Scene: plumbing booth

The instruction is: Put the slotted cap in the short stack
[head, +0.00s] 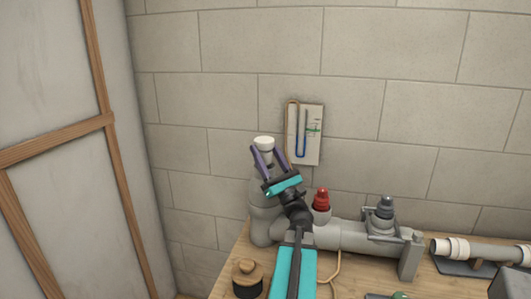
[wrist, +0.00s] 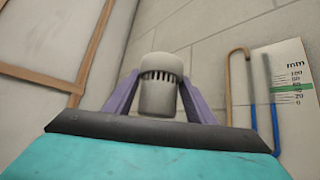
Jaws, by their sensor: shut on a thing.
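The slotted cap (wrist: 162,85) is off-white, with a ring of dark slots below its domed top. My gripper (head: 266,150) is shut on it with purple fingers, one on each side. The cap looks roughly upright in the wrist view, and its pale top (head: 264,141) shows above the fingers in the head view. A grey upright pipe (head: 262,228) rises at the left end of the pipe run, partly hidden behind my gripper. I cannot tell which upright is the short stack, or whether the cap touches the pipe; its opening is hidden.
A horizontal grey pipe (head: 350,236) runs along the wooden bench. It carries a red-topped fitting (head: 321,199) and a dark-topped fitting (head: 385,208). A gauge board (head: 307,135) with a U-tube hangs on the block wall.

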